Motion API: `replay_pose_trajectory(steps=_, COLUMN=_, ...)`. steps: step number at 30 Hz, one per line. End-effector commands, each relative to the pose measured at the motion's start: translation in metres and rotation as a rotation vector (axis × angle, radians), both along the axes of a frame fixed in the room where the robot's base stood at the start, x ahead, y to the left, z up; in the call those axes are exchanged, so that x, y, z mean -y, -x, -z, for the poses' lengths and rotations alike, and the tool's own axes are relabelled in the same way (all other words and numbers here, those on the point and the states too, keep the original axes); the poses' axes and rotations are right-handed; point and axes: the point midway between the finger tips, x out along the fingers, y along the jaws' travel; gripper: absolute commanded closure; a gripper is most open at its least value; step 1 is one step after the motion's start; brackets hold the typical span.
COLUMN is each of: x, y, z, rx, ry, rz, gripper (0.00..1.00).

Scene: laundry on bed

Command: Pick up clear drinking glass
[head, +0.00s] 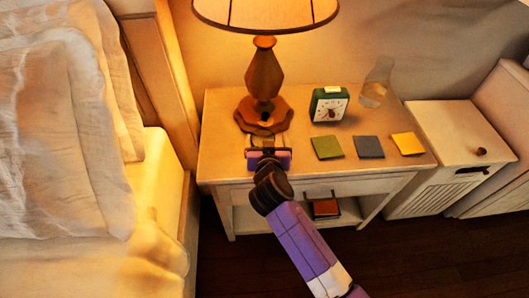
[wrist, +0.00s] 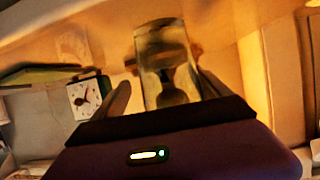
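The clear drinking glass (wrist: 162,42) stands out in the wrist view between my two fingers, with the lamp's dark shape showing through it. My gripper (wrist: 165,80) is open around it, with a visible gap between the left finger and the glass. The right finger looks close to the glass; I cannot tell whether it touches. In the head view my gripper (head: 268,153) is over the front left of the nightstand (head: 225,165), just in front of the lamp base. The glass is hard to make out there.
A lit lamp (head: 264,75) stands behind my gripper. To its right are a green clock (head: 328,104), a clear bottle-like vessel (head: 376,84) and green (head: 327,147), grey-blue (head: 368,147) and yellow (head: 407,144) squares. The bed (head: 70,150) is left.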

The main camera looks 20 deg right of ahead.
Motion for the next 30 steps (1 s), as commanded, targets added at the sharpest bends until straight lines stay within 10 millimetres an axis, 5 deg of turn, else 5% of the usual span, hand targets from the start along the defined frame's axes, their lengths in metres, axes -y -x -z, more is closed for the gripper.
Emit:
replay_pose_trajectory(steps=5, x=0.000, y=0.000, z=0.000, rx=-0.001, ry=0.000, rz=0.000, gripper=0.14)
replay_pose_trajectory(steps=17, x=0.000, y=0.000, z=0.000, rx=0.001, ry=0.000, rz=0.000, gripper=0.90)
replay_pose_trajectory(steps=30, x=0.000, y=0.000, z=-0.014, rx=0.004, ry=0.000, rz=-0.001, gripper=0.90)
